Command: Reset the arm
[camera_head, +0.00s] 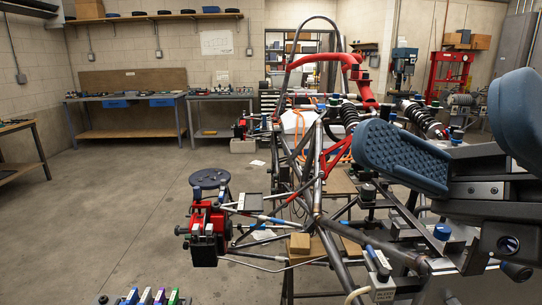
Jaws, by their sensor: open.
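My gripper (452,124) is large and close at the right side of the view. Its two blue fingers, one with a textured pad, stand well apart. I see nothing held between them. Its grey metal body (490,190) runs toward the lower right, and the right finger is cut off by the picture's edge. The gripper appears in front of the right part of the tube chassis (317,185) and hides some of it. I cannot tell how far apart they are in depth.
A red and black unit (207,230) sticks out at the chassis's left. A small wooden block (300,243) sits near the chassis's front. Several coloured items (146,297) show at the bottom left. Workbenches (125,125) line the back wall. The concrete floor (110,215) at left is clear.

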